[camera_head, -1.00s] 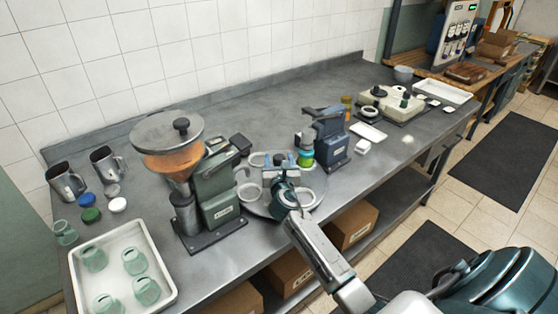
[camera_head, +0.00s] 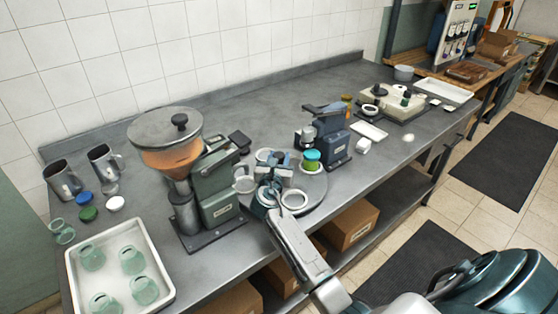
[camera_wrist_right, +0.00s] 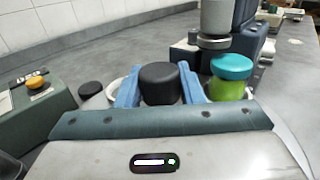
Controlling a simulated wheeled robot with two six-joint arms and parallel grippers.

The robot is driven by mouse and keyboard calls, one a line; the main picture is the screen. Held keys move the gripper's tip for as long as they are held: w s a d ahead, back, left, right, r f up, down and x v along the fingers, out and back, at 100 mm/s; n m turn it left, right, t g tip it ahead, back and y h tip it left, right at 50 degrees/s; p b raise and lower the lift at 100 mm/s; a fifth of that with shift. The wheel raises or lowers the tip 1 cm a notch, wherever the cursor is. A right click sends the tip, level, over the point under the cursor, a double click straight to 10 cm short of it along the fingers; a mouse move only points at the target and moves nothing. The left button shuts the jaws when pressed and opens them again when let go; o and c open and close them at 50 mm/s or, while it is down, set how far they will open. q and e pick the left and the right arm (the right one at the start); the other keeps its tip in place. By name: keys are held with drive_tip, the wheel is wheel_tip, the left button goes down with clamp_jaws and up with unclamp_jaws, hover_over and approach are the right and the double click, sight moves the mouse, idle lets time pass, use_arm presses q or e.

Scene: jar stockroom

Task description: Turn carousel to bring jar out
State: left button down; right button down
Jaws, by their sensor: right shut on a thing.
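The carousel (camera_head: 318,188) is a round grey turntable with pale ring seats, between the green filling machine and the blue capping machine. A jar with a teal lid and green body (camera_head: 311,160) stands on its far right side; in the right wrist view the jar (camera_wrist_right: 231,78) is right of my fingers, beside the capper's head. My right gripper (camera_head: 274,173) is over the carousel. In the wrist view its blue fingers (camera_wrist_right: 160,88) are shut on a black knob (camera_wrist_right: 160,80). My left gripper is not in view.
The green filling machine (camera_head: 215,190) with its hopper stands left of the carousel, the blue capper (camera_head: 335,140) right behind it. A white tray (camera_head: 165,265) of glass jars is at front left. The back of the counter (camera_head: 270,105) is clear.

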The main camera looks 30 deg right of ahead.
drive_tip(key=c, duration=1)
unclamp_jaws()
drive_tip(key=b+v, duration=0.2)
drive_tip(key=v, duration=0.8)
drive_tip(key=shift+a, duration=0.1)
drive_tip(key=shift+s+a, duration=0.25)
drive_tip(key=shift+s, duration=0.05)
